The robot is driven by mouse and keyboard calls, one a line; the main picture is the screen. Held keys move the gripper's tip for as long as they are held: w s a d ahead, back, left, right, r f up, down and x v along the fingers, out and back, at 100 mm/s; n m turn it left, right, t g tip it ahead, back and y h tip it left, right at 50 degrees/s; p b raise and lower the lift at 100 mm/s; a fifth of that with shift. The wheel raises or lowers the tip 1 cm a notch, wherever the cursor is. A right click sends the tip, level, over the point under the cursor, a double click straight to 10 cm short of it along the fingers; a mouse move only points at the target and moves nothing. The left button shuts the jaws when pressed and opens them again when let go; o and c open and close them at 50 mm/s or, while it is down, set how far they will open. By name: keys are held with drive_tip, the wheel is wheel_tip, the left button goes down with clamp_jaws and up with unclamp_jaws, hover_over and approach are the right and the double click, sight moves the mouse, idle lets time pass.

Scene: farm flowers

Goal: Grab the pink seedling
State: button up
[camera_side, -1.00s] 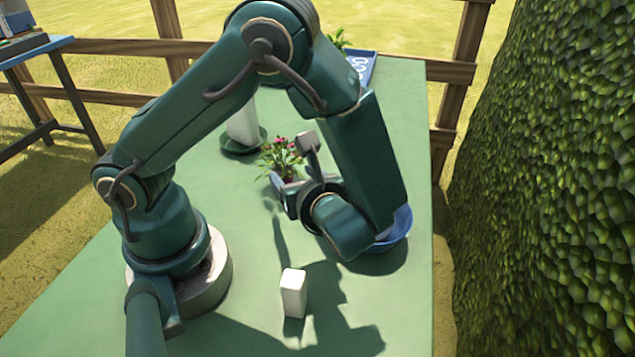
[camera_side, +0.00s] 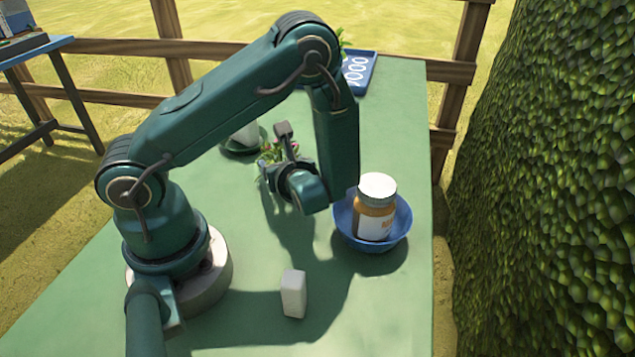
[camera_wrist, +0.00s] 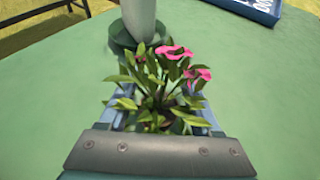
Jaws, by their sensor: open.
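The pink seedling (camera_wrist: 165,80) has green leaves and pink flowers. In the wrist view it stands upright just ahead of my gripper (camera_wrist: 163,112), with the fingers on either side of its lower leaves. The gripper is open. In the side view the seedling (camera_side: 268,158) is partly hidden behind my gripper (camera_side: 275,168). Its base is hidden in both views, and I cannot tell whether the fingers touch it.
A white object on a green saucer (camera_side: 235,148) stands behind the seedling. A jar (camera_side: 375,207) sits in a blue bowl (camera_side: 345,228) at right. A white block (camera_side: 293,294) is in front. A blue tray (camera_side: 362,72) stands at the back. The table between is clear.

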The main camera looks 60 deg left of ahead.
drive_tip(key=shift+c, duration=0.3)
drive_tip(key=shift+f, duration=0.1)
clamp_jaws()
